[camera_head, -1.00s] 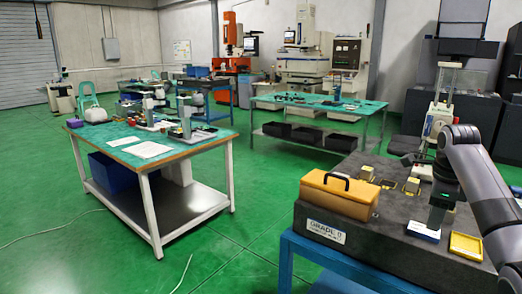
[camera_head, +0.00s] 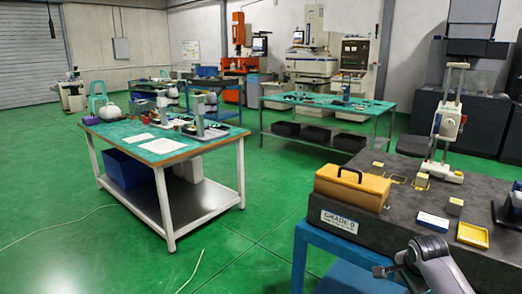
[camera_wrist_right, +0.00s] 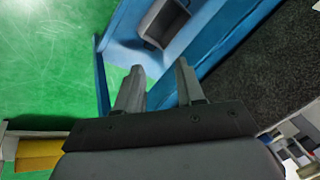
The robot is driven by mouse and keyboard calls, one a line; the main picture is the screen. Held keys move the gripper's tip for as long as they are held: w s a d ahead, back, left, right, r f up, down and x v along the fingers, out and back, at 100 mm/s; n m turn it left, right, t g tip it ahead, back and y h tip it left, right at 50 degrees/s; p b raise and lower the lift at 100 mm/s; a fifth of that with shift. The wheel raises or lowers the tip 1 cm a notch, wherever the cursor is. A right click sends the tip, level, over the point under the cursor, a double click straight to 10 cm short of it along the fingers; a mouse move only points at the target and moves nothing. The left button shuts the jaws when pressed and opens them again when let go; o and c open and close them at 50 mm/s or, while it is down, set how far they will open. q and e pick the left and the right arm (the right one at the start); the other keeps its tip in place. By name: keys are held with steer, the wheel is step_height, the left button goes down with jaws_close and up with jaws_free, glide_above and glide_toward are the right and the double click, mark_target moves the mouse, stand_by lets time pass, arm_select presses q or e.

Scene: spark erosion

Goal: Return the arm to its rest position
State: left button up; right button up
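My right arm (camera_head: 436,262) shows at the lower right of the head view, in front of the granite plate's near edge. In the right wrist view, my right gripper (camera_wrist_right: 159,66) has two dark fingers set apart with nothing between them. Beyond them are a blue frame and the green floor. The fingers touch nothing that I can see. My left gripper is not in view.
The granite plate (camera_head: 400,222) carries a yellow case (camera_head: 352,187), a blue-and-white box (camera_head: 433,222), a small block (camera_head: 455,205), a yellow tray (camera_head: 473,234) and a tall gauge (camera_head: 447,125). A green-topped table (camera_head: 185,150) stands left. Green floor (camera_head: 240,250) is open between.

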steer(key=s+a+f+n+t+y, duration=0.2)
steer(key=s+a+f+n+t, duration=0.1)
steer(key=s+a+f+n, duration=0.85)
steer(key=s+a+n+t+y, duration=0.1)
steer(key=s+a+n, duration=0.1)
steer(key=s, duration=0.7)
steer(key=s+a+n+t+y, duration=0.1)
steer(key=s+a+n+t, duration=0.1)
steer(key=s+n, duration=0.3)
steer(key=s+a, duration=0.1)
steer(key=s, duration=0.2)
steer(key=shift+s+a, duration=0.2)
steer(key=shift+s, duration=0.15)
